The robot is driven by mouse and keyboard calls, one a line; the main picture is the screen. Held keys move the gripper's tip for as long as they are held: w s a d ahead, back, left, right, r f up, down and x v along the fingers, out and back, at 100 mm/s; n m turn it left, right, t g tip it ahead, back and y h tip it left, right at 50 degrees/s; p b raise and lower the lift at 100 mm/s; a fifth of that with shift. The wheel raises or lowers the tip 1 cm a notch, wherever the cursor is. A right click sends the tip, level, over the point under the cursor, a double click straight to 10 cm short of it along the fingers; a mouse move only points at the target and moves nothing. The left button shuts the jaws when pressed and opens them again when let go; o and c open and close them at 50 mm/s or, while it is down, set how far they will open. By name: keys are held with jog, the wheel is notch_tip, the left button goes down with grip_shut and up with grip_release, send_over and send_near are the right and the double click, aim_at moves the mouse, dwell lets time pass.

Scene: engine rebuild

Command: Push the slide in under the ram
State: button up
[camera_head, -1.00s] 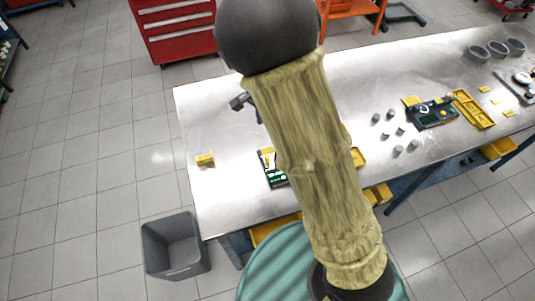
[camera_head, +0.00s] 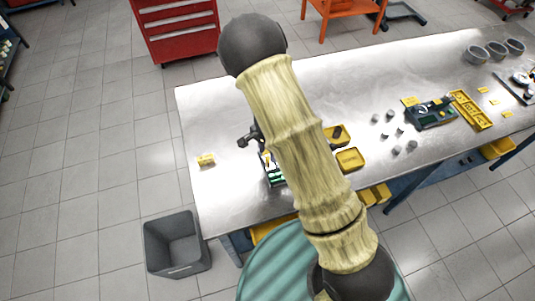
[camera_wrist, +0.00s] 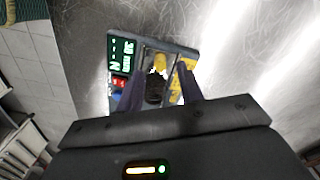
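The press fixture (camera_wrist: 146,66) lies on the metal bench below my gripper. In the wrist view it has a dark grey frame, a green panel with white marks (camera_wrist: 119,55), and a red and blue patch. A yellow part (camera_wrist: 160,62) sits near its middle with a dark part (camera_wrist: 155,88) just below it in the picture. I cannot tell for certain which part is the slide and which the ram. My gripper (camera_wrist: 161,72) is open, its two fingers apart over the fixture, with nothing clearly held. In the head view my arm hides much of the fixture (camera_head: 275,178).
Yellow trays (camera_head: 350,159) lie right of my arm, one holding a dark part. Several grey cylinders (camera_head: 397,150) stand farther right. A yellow block (camera_head: 206,160) is near the bench's left edge. A grey bin (camera_head: 176,245) stands on the floor. The bench's left end is mostly clear.

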jog(key=shift+f, duration=1.35)
grip_shut()
